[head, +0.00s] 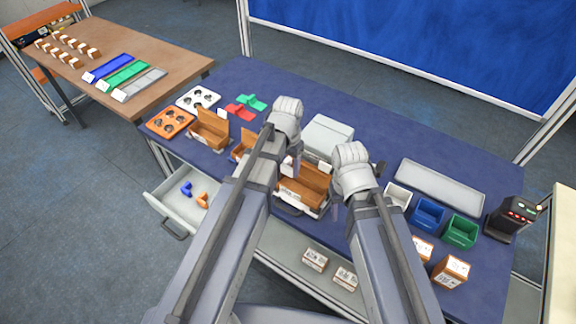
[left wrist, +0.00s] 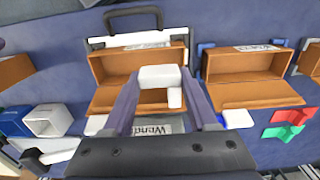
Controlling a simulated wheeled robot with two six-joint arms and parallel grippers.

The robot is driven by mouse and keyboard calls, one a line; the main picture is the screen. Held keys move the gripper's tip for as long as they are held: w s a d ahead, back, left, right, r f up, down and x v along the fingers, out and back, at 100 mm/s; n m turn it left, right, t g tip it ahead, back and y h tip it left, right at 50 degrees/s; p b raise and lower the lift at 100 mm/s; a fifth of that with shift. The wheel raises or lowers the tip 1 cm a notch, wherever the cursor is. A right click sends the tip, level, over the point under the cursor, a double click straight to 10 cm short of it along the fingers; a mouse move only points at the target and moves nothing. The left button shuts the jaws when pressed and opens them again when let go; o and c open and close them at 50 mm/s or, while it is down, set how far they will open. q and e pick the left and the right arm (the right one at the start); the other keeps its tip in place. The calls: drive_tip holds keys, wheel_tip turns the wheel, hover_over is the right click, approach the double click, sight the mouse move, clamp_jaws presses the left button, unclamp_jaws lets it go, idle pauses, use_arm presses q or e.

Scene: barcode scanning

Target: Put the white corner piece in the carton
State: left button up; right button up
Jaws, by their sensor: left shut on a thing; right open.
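My left gripper (left wrist: 161,88) is shut on the white corner piece (left wrist: 158,76), a white block with a smaller step at one side. In the left wrist view it is in front of the open brown carton (left wrist: 108,68), covering part of the carton's inside. Whether the piece touches the carton cannot be told. In the head view my left gripper (head: 291,163) is beside that carton (head: 312,178), and the piece is mostly hidden by my arm. My right gripper (head: 337,212) is open, to the right of the carton.
More open cartons (head: 208,128) stand to the left. Red (head: 240,113) and green (head: 253,102) pieces lie behind them. White, blue (head: 428,213) and green (head: 462,230) bins and a black scanner (head: 510,215) stand at right. An open drawer (head: 172,192) holds blue and orange pieces.

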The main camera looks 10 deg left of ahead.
sight(288, 181)
use_arm(q)
drive_tip(key=shift+f+b, duration=3.7)
drive_tip(key=shift+f, duration=0.25)
use_arm(e)
drive_tip(key=shift+f, duration=4)
use_arm(q)
drive_tip(key=o, duration=1)
use_arm(e)
drive_tip(key=shift+r, duration=0.1)
use_arm(q)
drive_tip(key=shift+r+p, duration=3.05)
use_arm(e)
drive_tip(key=shift+r, duration=2.95)
